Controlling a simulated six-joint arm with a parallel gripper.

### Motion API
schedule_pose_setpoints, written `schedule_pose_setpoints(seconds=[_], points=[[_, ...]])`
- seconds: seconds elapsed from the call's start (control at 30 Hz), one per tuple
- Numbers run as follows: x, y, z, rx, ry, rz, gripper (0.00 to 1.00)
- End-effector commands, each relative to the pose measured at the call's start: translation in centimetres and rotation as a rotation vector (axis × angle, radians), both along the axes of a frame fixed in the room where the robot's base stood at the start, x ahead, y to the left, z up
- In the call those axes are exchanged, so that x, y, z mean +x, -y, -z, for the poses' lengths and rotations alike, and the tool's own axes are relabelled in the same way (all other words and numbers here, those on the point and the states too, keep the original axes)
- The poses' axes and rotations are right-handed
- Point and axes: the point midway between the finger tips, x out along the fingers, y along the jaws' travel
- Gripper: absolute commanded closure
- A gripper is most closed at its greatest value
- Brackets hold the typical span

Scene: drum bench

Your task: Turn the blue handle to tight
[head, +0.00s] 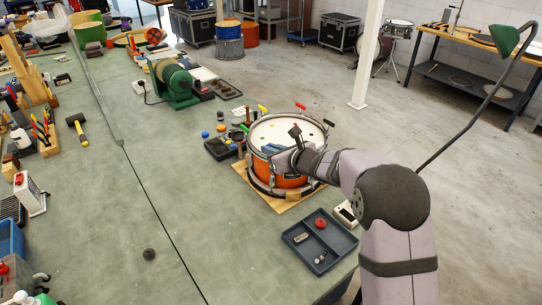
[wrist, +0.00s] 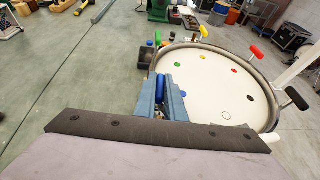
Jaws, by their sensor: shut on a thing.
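In the wrist view the blue handle (wrist: 160,86) stands between the two grey-blue fingers of my gripper (wrist: 161,97), which is shut on it at the near left side of the drum rim. The drum (head: 292,182) has an orange shell, a metal rim and a white head (wrist: 212,88) with coloured dots. In the head view my gripper (head: 284,157) reaches over the near side of the drum and hides the blue handle. I cannot see any tight mark, so how far the handle is turned cannot be told.
Other handles stand around the rim: yellow (wrist: 203,31), red (wrist: 257,52) and black (wrist: 297,98). A wooden board (head: 300,199) lies under the drum. A dark parts tray (head: 322,256) is in front, and a green machine (head: 173,82) stands behind.

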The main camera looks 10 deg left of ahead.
Motion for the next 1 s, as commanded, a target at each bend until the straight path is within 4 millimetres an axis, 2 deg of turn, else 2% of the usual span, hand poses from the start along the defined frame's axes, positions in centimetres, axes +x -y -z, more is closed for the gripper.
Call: schedule_pose_setpoints(seconds=[0.2,1.0], points=[[0.08,-0.16,0.57,0.004,0.012,0.094,1.0],[-0.06,-0.23,0.22,0.006,0.006,0.511,1.0]])
